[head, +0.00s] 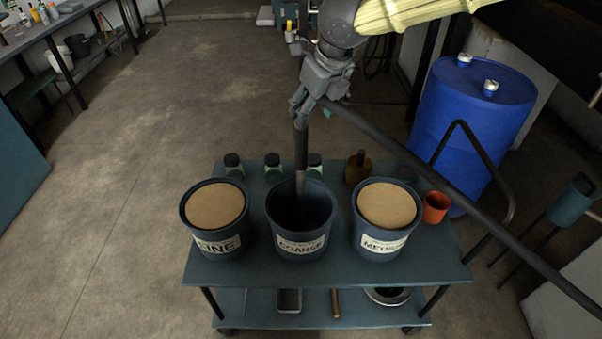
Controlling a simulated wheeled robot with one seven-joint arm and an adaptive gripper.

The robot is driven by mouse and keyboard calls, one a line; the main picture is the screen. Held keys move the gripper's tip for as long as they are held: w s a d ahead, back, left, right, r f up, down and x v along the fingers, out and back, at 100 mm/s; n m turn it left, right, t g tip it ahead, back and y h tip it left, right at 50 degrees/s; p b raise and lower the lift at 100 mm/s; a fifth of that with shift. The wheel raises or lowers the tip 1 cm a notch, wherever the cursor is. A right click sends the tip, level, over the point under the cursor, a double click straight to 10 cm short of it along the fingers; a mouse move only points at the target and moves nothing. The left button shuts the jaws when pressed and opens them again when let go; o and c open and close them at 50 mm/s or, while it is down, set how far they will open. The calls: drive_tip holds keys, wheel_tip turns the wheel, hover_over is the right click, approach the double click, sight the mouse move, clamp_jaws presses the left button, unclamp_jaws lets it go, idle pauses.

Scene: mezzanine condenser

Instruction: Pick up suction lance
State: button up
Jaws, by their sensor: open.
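The suction lance (301,150) appears to be the upright tube with a dark upper part and a paler grey lower part. Its lower end goes down into the middle bucket (300,222), labelled COARSE, and its tip is hidden inside. My gripper (301,108) points down at the top end of the lance, with its jaws open. The fingertips are at or very near the lance top. I cannot tell whether they touch it.
Buckets marked FINE (215,235) and, partly readable, ME... (386,240) flank the middle one on a trolley (330,270). Dark-capped jars (273,165) and an orange cup (436,207) stand behind. A dark bar (430,180) slants past a blue drum (470,110). The left floor is clear.

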sight(297, 128)
drive_tip(key=x, duration=0.4)
drive_tip(key=shift+w+a+p, duration=0.25)
drive_tip(key=shift+w+p, duration=0.05)
drive_tip(key=shift+w+a+f+p, duration=0.35)
drive_tip(key=shift+a+f, duration=0.1)
drive_tip(key=shift+f, duration=0.35)
drive_tip(key=shift+w+a+f+p, duration=0.3)
drive_tip(key=shift+a+f, duration=0.2)
drive_tip(key=shift+f, duration=0.3)
drive_tip(key=shift+w+f, duration=0.3)
drive_tip(key=shift+f, duration=0.4)
drive_tip(key=shift+a, duration=0.1)
clamp_jaws()
